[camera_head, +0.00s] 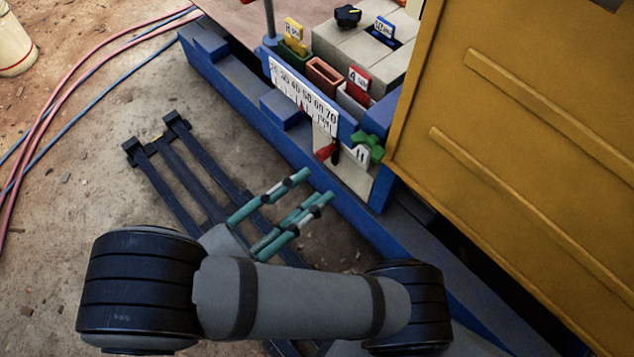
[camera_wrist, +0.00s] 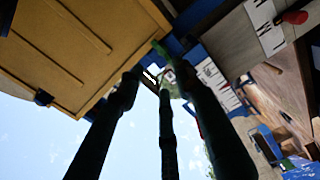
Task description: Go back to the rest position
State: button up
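My gripper (camera_head: 315,188) has teal fingers that stand apart with nothing between them. It is in the middle of the head view, in front of the blue-framed panel and apart from it. In the wrist view my gripper (camera_wrist: 153,70) shows as three dark fingers, also spread and empty. The panel has a white scale plate (camera_head: 303,96), a red-tipped lever (camera_head: 326,151) and a green knob (camera_head: 368,146). No marker for the rest position shows.
A large yellow housing (camera_head: 520,130) fills the right side. Colored bins (camera_head: 325,75) and a grey block with a black knob (camera_head: 348,15) stand behind the scale. Hoses (camera_head: 62,90) and a white bucket (camera_head: 14,46) lie left on open dirt ground.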

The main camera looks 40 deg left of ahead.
aim_at(364, 151)
jog(key=x, duration=1.2)
jog(key=shift+w+d, duration=0.1)
jog(key=shift+w, duration=0.15)
jog(key=shift+s+n, duration=0.15)
jog(key=shift+n, duration=0.45)
jog(key=shift+s+a, duration=0.25)
jog(key=shift+s, duration=0.15)
jog(key=shift+s+a, duration=0.15)
jog(key=shift+s, duration=0.55)
